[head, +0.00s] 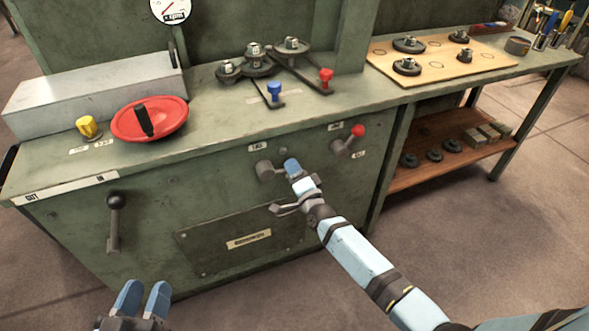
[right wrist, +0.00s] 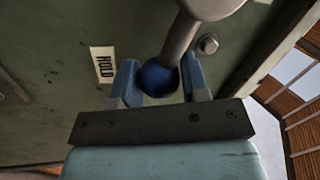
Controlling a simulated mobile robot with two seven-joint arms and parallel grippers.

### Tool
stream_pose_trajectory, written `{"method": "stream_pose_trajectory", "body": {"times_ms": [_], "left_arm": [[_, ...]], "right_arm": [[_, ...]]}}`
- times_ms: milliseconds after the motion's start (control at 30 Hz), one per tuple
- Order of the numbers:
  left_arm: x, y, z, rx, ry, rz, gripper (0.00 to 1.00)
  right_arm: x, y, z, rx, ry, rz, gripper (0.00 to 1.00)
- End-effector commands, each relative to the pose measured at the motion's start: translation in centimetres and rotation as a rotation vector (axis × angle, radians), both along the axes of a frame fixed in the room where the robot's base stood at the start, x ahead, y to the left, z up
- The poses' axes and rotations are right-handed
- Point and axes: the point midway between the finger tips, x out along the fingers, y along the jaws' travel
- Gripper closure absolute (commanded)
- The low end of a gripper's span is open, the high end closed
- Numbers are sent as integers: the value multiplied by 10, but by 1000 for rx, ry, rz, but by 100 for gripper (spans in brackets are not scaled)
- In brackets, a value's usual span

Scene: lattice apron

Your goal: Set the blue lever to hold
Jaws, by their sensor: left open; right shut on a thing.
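The blue lever is a metal arm (right wrist: 190,35) with a blue ball knob (right wrist: 157,80), seen in the right wrist view. Its grey pivot (head: 265,170) shows on the green cabinet front in the head view, where the knob is hidden by my gripper. A white HOLD label (right wrist: 103,65) is beside the knob, left of it in the right wrist view. My right gripper (head: 293,170) is shut on the blue knob, one finger on each side. My left gripper (head: 143,298) is open and empty at the lower left, apart from the cabinet.
A red-knobbed lever (head: 357,132) is just right on the same front; a black-knobbed lever (head: 115,204) is at left. A red handwheel (head: 165,122), a yellow knob (head: 88,127) and a blue-knobbed part (head: 274,89) are on top. Floor in front is clear.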

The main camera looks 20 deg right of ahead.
Motion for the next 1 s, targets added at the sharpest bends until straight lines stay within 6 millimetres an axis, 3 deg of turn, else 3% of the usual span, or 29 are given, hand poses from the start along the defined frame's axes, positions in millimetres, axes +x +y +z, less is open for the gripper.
{"method": "stream_pose_trajectory", "body": {"times_ms": [33, 100, 800, 833, 900, 1000], "left_arm": [[0, 0, 2, -7, -15, -4, 57], [-1, -1, 7, -17, -35, -9, 57], [-1, -5, 15, -41, -68, -16, 57], [-1, -5, 15, -41, -67, -16, 57], [-1, -4, 15, -42, -66, -15, 57], [0, -4, 15, -41, -65, -14, 57]], "right_arm": [[-3, 2, -12, 15, 16, 2, 100], [-3, 3, -14, 44, 17, 3, 100], [-4, 7, -18, 104, 21, 6, 100], [-4, 7, -17, 104, 20, 8, 52], [-3, 7, -17, 105, 19, 7, 36], [-3, 6, -15, 107, 15, 5, 33]]}}
